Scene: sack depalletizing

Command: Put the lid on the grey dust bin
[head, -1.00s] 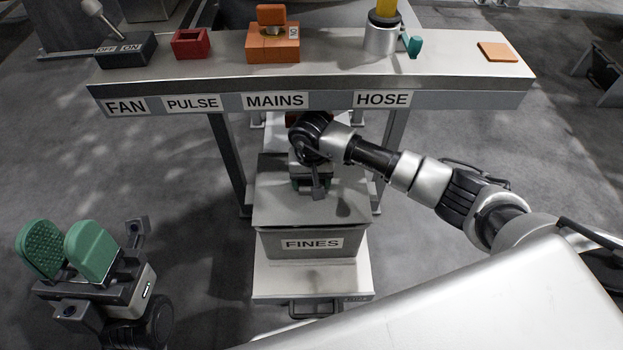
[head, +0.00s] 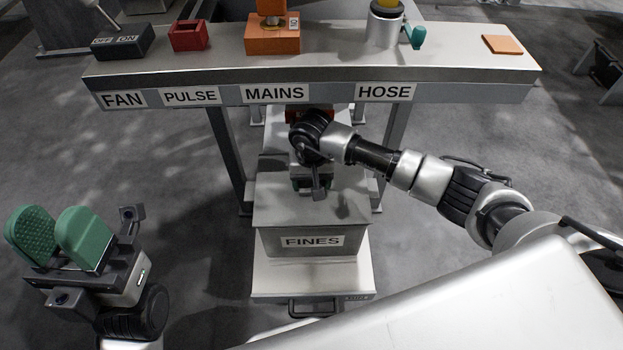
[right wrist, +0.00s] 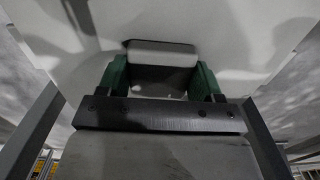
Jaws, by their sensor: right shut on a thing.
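The grey dust bin (head: 270,243), labelled FINES, stands on a pale platform under the bench. Its flat grey lid (head: 345,208) lies across the bin's top and looks roughly level and lined up with it. I cannot tell whether it is fully seated. My right gripper (head: 312,186) is above the lid. In the right wrist view, the right gripper (right wrist: 160,80) has its green fingers on both sides of the lid's raised handle (right wrist: 162,53). My left gripper (head: 56,238) is at the lower left, empty, with its green fingers apart.
A bench (head: 320,68) crosses behind the bin, labelled FAN, PULSE, MAINS and HOSE. It bears a black switch box (head: 122,42), a red frame (head: 190,36), an orange block (head: 272,36) and an orange plate (head: 502,44). Bench legs flank the bin. Floor left of it is clear.

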